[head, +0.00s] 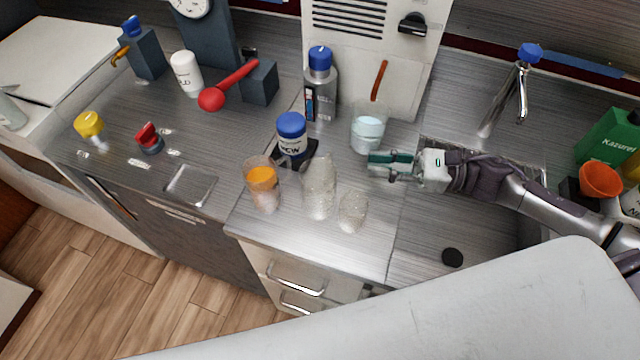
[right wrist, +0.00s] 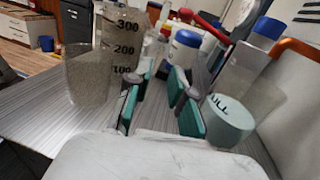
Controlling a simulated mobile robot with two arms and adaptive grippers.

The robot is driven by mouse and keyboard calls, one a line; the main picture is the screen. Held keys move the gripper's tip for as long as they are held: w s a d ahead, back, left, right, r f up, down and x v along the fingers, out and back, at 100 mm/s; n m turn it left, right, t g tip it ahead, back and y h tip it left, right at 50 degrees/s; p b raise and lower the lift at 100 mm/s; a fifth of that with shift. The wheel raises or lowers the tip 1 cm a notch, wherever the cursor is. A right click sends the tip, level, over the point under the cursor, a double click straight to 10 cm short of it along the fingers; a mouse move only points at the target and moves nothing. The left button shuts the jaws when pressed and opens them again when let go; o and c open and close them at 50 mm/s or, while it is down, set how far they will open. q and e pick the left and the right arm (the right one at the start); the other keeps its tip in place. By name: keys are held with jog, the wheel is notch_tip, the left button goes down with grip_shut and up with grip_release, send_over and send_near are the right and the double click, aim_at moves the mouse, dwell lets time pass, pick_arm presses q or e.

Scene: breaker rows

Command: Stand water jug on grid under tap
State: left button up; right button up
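A clear vessel with pale blue water (head: 368,130), which looks like the water jug, stands on the counter before the white panel. In the right wrist view it is at the right, a pale blue part with dark lettering (right wrist: 228,121). My right gripper (head: 372,168) is open and empty, just in front of the vessel. In the right wrist view its green-padded fingers (right wrist: 158,104) are apart with nothing between them. A tap (head: 520,85) with a blue top stands behind the sink. I cannot make out a grid under it. My left gripper is not in view.
A clear graduated vessel (head: 320,188), a clear glass (head: 352,211) and a glass with orange contents (head: 263,185) stand left of my right gripper. A blue-lidded jar (head: 291,137) is behind them. The sink (head: 440,225) lies below my right arm. Green box (head: 607,137) at right.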

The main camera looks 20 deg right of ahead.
aim_at(329, 158)
jog(key=p+x, duration=0.1)
jog(key=x, duration=0.3)
jog(key=shift+w+a, duration=0.2)
jog(key=shift+a, duration=0.05)
jog(key=shift+w+a+r, duration=0.1)
jog(key=shift+a, duration=0.2)
jog(key=p+x, duration=0.1)
jog(key=x, duration=0.1)
jog(key=p+x, duration=0.1)
jog(key=x, duration=0.1)
jog(key=shift+w+a+f, duration=0.2)
jog(key=shift+a, duration=0.1)
grip_shut()
